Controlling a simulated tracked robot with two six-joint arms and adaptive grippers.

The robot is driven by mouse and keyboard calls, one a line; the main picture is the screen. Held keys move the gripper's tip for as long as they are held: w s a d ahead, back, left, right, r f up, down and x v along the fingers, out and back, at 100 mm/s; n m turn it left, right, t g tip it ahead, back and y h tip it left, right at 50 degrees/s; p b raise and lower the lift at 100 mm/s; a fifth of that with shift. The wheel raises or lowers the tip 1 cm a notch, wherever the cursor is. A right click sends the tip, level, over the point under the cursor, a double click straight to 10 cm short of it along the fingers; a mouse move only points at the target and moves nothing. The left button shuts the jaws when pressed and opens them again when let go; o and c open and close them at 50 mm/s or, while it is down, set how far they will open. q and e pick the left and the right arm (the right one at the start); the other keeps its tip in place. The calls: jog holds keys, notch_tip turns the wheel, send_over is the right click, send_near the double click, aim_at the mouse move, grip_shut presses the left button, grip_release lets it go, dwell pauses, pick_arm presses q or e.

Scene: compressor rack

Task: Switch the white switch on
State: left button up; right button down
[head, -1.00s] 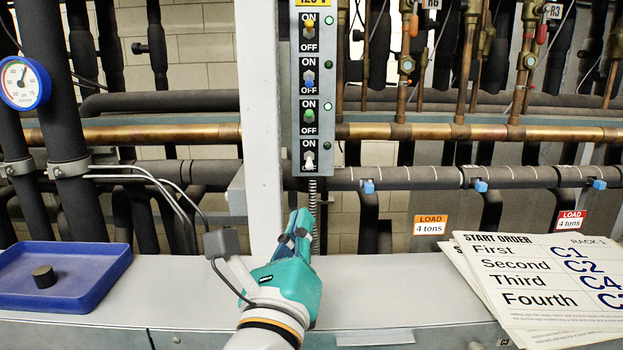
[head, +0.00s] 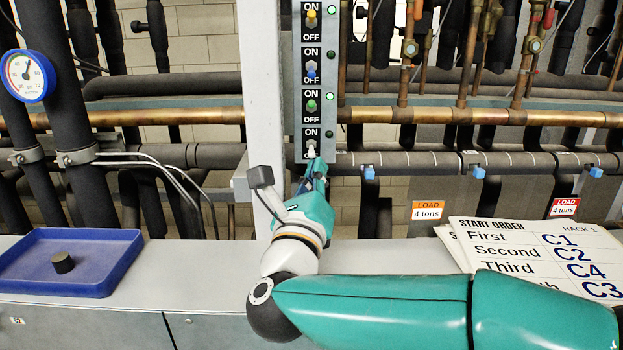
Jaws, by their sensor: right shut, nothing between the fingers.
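The white switch (head: 311,150) is the lowest of the switches on the grey vertical panel. Its lever looks to point down, toward the OFF side, and the small lamp (head: 329,134) beside it is dark. My right gripper (head: 317,168) is shut and empty, with its fingertips just below the white switch and pointing up at it. The tips hide the lower part of that switch's plate; I cannot tell whether they touch the lever. My left gripper is not in view.
Above are the green switch (head: 311,106), blue switch (head: 311,71) and yellow switch (head: 311,17). A white post (head: 260,100) stands left of the panel. A blue tray (head: 110,282) holds a dark cylinder (head: 62,262). Start order sheets (head: 530,250) lie at right. Pipes run behind.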

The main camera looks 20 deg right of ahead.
jog(key=shift+w+d+r, duration=0.1)
jog(key=shift+w+d, duration=0.05)
jog(key=shift+w, duration=0.15)
jog(key=shift+r, duration=0.15)
jog(key=shift+s+g+y+p, duration=0.1)
jog(key=shift+g+y+p, duration=0.2)
jog(key=shift+p, duration=0.1)
